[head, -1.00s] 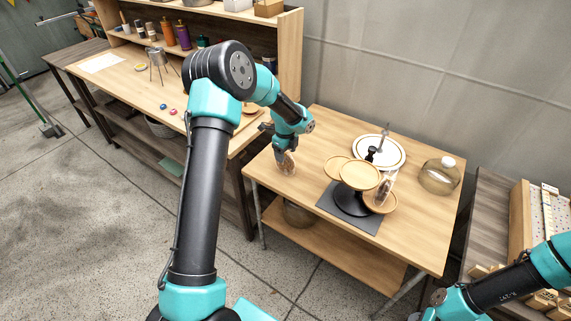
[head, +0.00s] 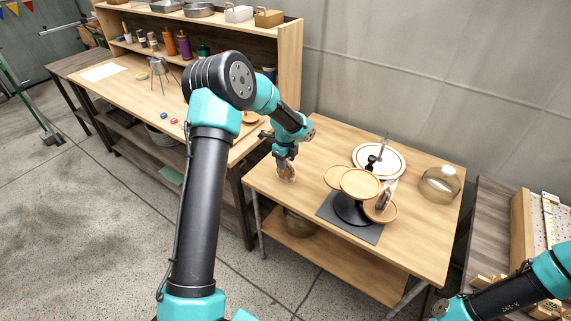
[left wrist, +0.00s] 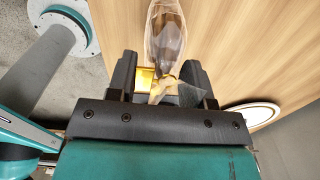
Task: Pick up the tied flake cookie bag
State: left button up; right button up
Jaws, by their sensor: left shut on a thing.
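A clear bag with brown contents (head: 286,171), gathered at its neck by a gold tie, is at the left end of the light wooden table. My left gripper (head: 284,155) is shut on its neck. In the left wrist view the bag (left wrist: 166,35) extends from between the fingers (left wrist: 160,75), with the gold tie and loose neck film at the jaws. I cannot tell whether the bag touches the table. My right arm shows at the lower right; its gripper is out of the picture.
A tiered wooden stand (head: 360,183) on a dark mat holds another clear bag (head: 384,200) on its lower plate. Behind it are a round white-rimmed plate (head: 379,160) and a glass jar (head: 439,183). The table between my left gripper and the stand is clear.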

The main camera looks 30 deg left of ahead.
pick_arm(q)
notch_tip(320, 180, up, 3)
jog(key=shift+f, duration=0.1)
jog(key=shift+s+d+r, duration=0.2)
jog(key=shift+s, duration=0.05)
jog(key=s+d+r, duration=0.1)
jog(key=s+d, duration=0.7)
jog(key=s, duration=0.5)
jog(key=shift+r, duration=0.2)
